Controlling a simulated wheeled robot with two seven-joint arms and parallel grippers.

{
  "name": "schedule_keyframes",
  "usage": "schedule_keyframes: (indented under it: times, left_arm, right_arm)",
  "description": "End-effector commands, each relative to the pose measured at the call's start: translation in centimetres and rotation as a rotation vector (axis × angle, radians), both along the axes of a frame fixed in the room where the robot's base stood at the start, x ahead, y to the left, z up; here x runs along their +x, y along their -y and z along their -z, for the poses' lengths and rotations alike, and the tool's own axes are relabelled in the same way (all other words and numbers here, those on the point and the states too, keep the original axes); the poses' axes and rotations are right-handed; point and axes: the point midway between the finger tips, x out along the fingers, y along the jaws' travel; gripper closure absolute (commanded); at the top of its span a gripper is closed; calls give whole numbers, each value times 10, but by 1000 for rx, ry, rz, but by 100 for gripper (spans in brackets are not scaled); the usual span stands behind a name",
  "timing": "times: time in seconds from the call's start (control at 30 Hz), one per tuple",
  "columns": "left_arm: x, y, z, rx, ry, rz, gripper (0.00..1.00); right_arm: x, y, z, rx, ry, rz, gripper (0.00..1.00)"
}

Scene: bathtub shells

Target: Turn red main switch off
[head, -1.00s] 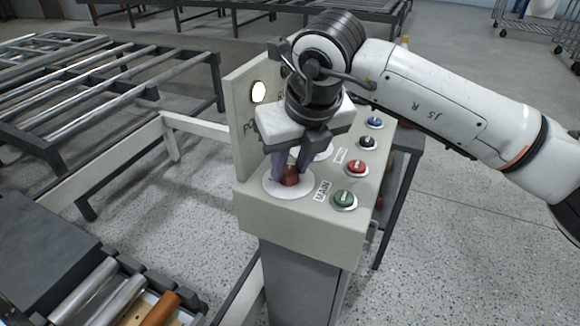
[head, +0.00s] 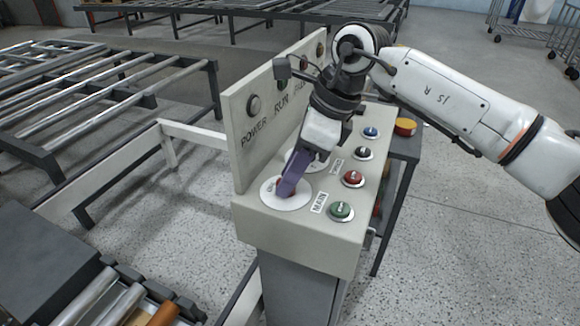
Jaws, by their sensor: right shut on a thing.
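The red main switch (head: 293,193) sits on a white round plate (head: 272,201) at the near left of the control panel top, beside the MAIN label (head: 319,202). My right gripper (head: 289,188) reaches down from the upper right with its purple fingers shut on the switch, hiding most of it. The gripper is turned so that one finger covers the other. The round power lamp (head: 254,105) on the upright back panel looks grey and unlit. My left gripper is not in view.
Green (head: 341,211), red (head: 353,178), black (head: 362,153) and blue (head: 370,132) buttons line the panel's right side, close to the wrist. Roller conveyors (head: 110,90) lie to the left.

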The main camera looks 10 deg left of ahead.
Motion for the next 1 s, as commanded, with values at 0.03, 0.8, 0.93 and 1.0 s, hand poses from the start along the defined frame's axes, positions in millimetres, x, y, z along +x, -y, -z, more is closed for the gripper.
schedule_keyframes:
  times: [0.03,0.8,0.93,1.0]
  left_arm:
    - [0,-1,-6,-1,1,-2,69]
    - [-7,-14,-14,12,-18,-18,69]
    - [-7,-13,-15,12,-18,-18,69]
    - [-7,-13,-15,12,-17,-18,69]
  right_arm:
    - [1,0,-4,2,-1,-38,95]
    - [4,-1,-2,1,4,-458,95]
    - [5,-1,-1,0,5,-469,95]
    - [5,-1,-1,0,6,-470,95]
